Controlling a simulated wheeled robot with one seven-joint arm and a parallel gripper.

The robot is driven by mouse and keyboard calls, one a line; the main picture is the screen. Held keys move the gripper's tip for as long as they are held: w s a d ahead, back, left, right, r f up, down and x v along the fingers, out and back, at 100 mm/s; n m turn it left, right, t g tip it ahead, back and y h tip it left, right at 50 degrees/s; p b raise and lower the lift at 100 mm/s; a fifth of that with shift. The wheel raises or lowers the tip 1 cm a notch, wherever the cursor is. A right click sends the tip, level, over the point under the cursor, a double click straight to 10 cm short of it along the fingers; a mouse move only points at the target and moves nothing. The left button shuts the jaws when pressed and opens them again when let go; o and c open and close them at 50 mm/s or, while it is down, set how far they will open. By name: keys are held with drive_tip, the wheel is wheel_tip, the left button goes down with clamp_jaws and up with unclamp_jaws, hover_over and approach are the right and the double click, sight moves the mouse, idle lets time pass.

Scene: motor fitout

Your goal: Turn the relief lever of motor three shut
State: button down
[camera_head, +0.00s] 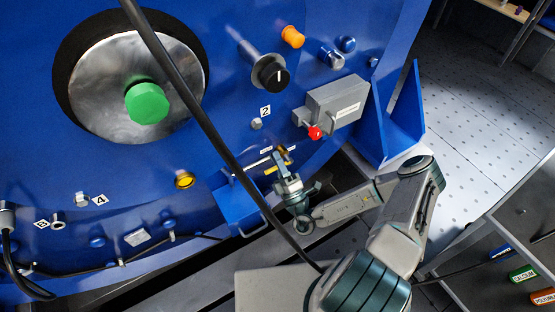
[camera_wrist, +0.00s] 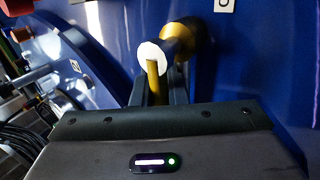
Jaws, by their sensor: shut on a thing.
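A yellow lever (camera_wrist: 153,80) sits on a brass valve fitting (camera_wrist: 187,35) on the blue motor casing, with a round white disc (camera_wrist: 151,57) at its near end. My gripper (camera_wrist: 158,92) is shut on the yellow lever, with a dark finger on each side of it. In the head view my gripper (camera_head: 279,163) is at the lower right of the casing, where small yellow parts (camera_head: 284,155) show beside the fingers. The fingers and wrist hide much of the lever there. I cannot tell the lever's exact angle.
A grey box (camera_head: 338,103) with a red knob (camera_head: 314,132) sits just above my gripper. A black cable (camera_head: 195,105) crosses the head view in front of the casing. A blue bracket (camera_head: 240,204) is left of the gripper. Open grey floor (camera_head: 480,120) lies to the right.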

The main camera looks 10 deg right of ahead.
drive_tip(key=c, duration=1.4)
unclamp_jaws()
drive_tip(key=shift+a, duration=0.1)
drive_tip(key=shift+c, duration=0.2)
drive_tip(key=v, duration=1.4)
drive_tip(key=shift+w, duration=0.1)
